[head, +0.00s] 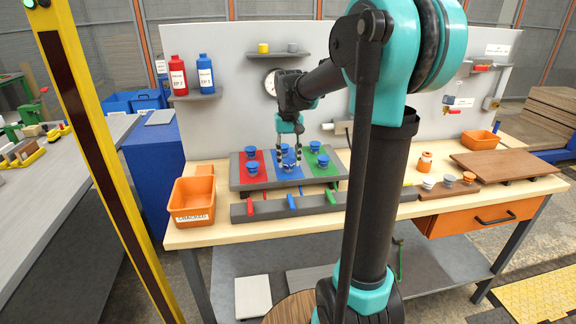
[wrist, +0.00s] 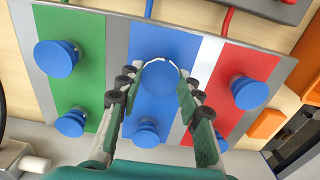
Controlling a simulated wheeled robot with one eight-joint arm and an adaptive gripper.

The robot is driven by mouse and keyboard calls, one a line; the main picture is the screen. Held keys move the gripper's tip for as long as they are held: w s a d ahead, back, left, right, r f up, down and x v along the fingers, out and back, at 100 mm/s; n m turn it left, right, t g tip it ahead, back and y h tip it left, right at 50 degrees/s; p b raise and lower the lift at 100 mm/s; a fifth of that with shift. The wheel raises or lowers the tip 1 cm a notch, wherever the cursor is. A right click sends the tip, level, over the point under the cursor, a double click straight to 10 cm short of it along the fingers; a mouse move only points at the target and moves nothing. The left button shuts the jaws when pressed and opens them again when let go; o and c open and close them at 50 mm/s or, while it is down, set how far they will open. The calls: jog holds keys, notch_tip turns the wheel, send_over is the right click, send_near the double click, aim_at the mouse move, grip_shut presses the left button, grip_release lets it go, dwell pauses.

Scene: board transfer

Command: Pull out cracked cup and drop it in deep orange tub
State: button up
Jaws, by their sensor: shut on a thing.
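The cracked cup (wrist: 158,88) is blue, with a pale jagged line along its rim in the wrist view. It is at the front of the blue strip, and it also shows in the head view (head: 289,168). My gripper (head: 291,160) reaches down from above, its fingers shut on this cup from both sides. In the wrist view my gripper (wrist: 158,92) partly hides the cup's sides. I cannot tell whether it has risen from its seat. The deep orange tub (head: 192,198), labelled CRACKED, stands at the bench's left end, apart from my gripper.
Other blue cups sit on the red strip (head: 253,168), the green strip (head: 323,160) and behind on the blue strip (wrist: 146,132). A grey bar (head: 240,210) runs along the board's front. A smaller orange bin (head: 480,139) stands at right.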

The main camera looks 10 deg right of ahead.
aim_at(289, 161)
jog(key=shift+r, duration=1.3)
jog(key=shift+r, duration=2.15)
